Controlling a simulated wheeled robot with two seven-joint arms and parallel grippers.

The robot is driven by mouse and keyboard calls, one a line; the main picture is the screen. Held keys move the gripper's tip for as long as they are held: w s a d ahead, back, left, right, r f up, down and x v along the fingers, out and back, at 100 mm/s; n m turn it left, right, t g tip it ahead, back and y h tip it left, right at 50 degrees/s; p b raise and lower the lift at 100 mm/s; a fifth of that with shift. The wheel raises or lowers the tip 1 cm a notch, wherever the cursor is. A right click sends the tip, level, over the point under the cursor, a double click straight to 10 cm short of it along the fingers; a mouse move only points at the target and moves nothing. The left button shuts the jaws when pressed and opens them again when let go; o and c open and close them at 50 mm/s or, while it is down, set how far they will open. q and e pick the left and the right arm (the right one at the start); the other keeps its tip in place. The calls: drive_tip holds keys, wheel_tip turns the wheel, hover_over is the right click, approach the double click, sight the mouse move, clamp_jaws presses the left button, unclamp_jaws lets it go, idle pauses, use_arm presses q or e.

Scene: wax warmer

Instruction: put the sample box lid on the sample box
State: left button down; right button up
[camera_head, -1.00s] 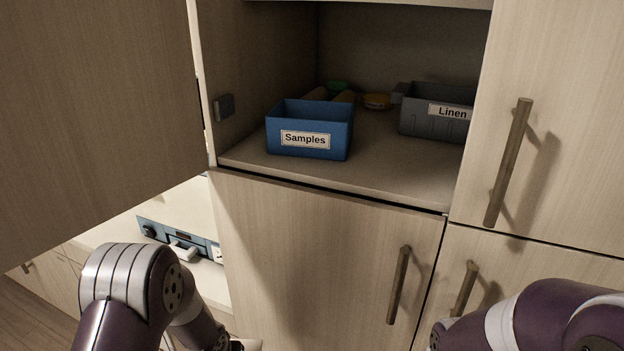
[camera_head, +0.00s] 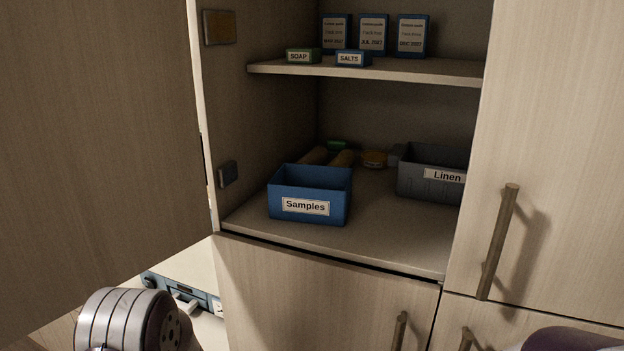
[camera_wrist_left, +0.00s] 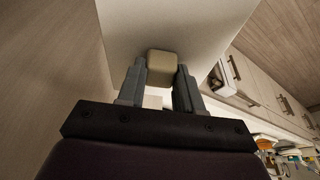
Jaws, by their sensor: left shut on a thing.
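The blue sample box (camera_head: 310,195), labelled "Samples", stands upright on the cabinet's lower shelf in the head view. Its top is open and no lid is on it. In the left wrist view my left gripper (camera_wrist_left: 160,76) is shut on a pale beige block (camera_wrist_left: 160,62) with rounded corners. A broad pale surface (camera_wrist_left: 195,25) lies behind the block; I cannot tell whether the two are joined or whether either is the lid. In the head view only part of my left arm shows at the lower left, with its gripper hidden. My right gripper is out of view.
An upper shelf (camera_head: 370,68) holds small boxes. An open door (camera_head: 95,150) stands at left. The shelf front is clear.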

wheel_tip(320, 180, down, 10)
drive_tip(key=b, duration=0.8)
